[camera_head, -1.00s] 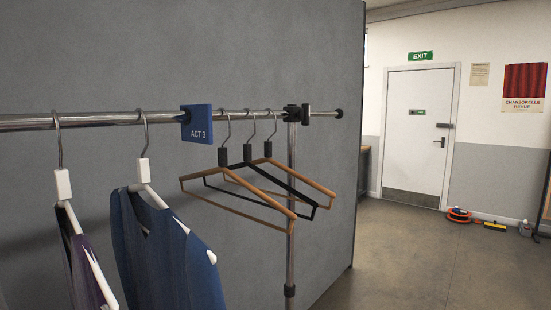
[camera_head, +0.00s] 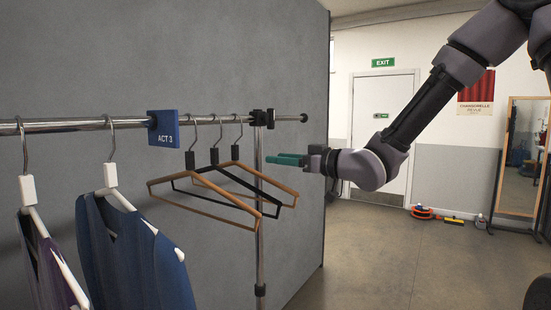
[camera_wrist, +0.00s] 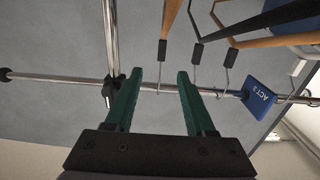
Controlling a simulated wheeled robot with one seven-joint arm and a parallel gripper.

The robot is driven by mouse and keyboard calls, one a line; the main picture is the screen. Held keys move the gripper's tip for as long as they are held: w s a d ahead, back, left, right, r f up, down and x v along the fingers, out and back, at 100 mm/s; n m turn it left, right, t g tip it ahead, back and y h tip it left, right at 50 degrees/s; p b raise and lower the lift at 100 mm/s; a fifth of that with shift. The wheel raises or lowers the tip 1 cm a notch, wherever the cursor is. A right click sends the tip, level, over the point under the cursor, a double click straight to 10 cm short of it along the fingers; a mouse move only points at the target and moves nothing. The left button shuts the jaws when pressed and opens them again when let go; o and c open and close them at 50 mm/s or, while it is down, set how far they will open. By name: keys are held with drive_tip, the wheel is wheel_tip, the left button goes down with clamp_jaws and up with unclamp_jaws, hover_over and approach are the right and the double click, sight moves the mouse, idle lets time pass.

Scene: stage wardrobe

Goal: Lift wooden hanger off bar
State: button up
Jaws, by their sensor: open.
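Two wooden hangers and a black hanger (camera_head: 277,208) between them hang by metal hooks from the bar (camera_head: 70,124). One wooden hanger (camera_head: 205,212) is on the left and the other wooden hanger (camera_head: 270,179) is on the right. My gripper (camera_head: 285,159) is open and empty, with teal fingers, and appears just right of the hangers, below the bar's end. In the wrist view my gripper (camera_wrist: 160,72) points at the bar (camera_wrist: 45,76), and the hanger hooks cross the bar to the right of the left finger. The nearest wooden hanger (camera_wrist: 170,16) there is beyond the fingertips.
A blue ACT 3 sign (camera_head: 163,128) sits on the bar left of the hangers. Blue clothing (camera_head: 135,250) and purple clothing (camera_head: 45,265) hang farther left. An upright post (camera_head: 260,250) with a black clamp (camera_head: 262,118) stands near the gripper.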

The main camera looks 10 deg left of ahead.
sight(237, 152)
drive_tip(key=shift+a+r, duration=0.15)
drive_tip(key=shift+a, duration=0.4)
drive_tip(key=x, duration=1.4)
drive_tip(key=shift+w+a, duration=0.1)
drive_tip(key=shift+a, duration=0.2)
drive_tip(key=shift+r, duration=0.1)
clamp_jaws()
drive_tip(key=shift+r, duration=0.1)
idle(0.8)
drive_tip(key=shift+r, duration=1.6)
